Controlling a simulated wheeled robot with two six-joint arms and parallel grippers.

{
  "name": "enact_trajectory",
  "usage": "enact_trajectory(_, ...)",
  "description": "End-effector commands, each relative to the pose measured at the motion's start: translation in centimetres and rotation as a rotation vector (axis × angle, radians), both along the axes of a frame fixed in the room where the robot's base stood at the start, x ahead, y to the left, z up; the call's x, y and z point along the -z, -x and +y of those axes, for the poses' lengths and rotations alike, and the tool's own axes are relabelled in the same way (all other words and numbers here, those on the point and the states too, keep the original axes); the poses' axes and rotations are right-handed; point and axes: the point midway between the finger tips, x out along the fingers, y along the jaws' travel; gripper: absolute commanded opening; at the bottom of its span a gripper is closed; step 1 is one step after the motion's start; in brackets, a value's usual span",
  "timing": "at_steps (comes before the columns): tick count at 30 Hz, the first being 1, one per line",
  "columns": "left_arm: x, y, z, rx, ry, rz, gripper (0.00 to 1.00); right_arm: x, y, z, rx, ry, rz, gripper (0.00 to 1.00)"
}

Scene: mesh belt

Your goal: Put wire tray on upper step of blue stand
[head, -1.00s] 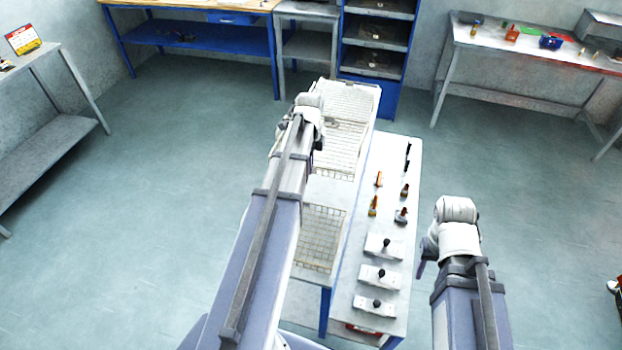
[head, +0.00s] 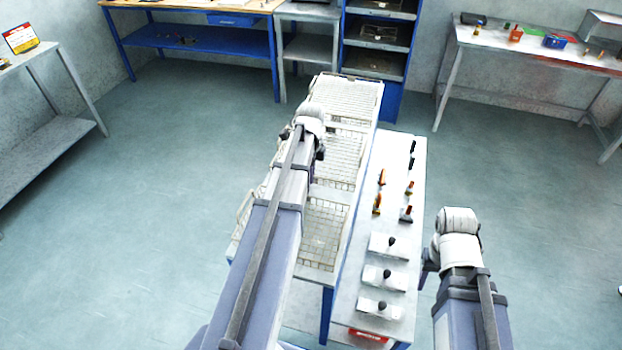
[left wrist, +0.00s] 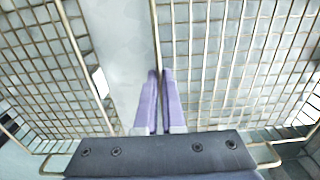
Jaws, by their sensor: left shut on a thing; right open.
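My left gripper (left wrist: 159,74) is shut on a wire rim in the middle of the left wrist view. Wire mesh of the wire tray (left wrist: 225,70) spreads on both sides of it. In the head view my left arm covers the middle of the tray. Mesh shows left of the arm and right of it, where the wire tray (head: 322,232) lies over the near part of a long pale mesh-topped unit (head: 350,88). My left fingertips are hidden there. My right gripper (head: 430,258) is open and empty, right of the bench. I cannot clearly tell the blue stand's steps.
A narrow white bench (head: 350,305) with knobbed boxes and several small orange and black tools stands between my arms. A blue shelf unit (head: 392,95) stands at the back. A blue-legged table (head: 125,60) is at back left, a grey bench (head: 455,60) at back right. Floor is clear at left.

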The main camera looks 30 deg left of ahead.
Motion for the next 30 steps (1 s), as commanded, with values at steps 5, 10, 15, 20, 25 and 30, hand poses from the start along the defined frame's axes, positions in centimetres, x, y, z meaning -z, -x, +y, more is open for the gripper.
enact_trajectory(5,0.0,0.0,0.0,0.000,0.000,-0.001,0.00,0.0,0.0,0.0,0.000,0.000,0.000,0.50)
enact_trajectory(10,0.2,0.0,0.0,0.000,0.000,0.000,0.14,0.2,0.0,0.0,0.000,0.000,0.000,0.50)
enact_trajectory(15,0.2,0.0,0.0,0.000,0.000,0.000,0.33,0.2,0.0,0.0,0.000,0.000,0.000,0.50)
enact_trajectory(20,0.2,0.0,0.0,0.000,0.000,0.000,0.36,0.2,0.0,0.0,0.000,0.000,0.000,0.50)
enact_trajectory(25,0.0,0.0,0.0,0.000,0.000,0.000,0.36,0.0,0.0,0.0,0.000,0.000,0.000,0.50)
enact_trajectory(30,-0.7,0.0,0.0,0.000,0.000,0.000,0.36,-0.7,0.0,0.0,0.001,0.000,0.000,0.50)
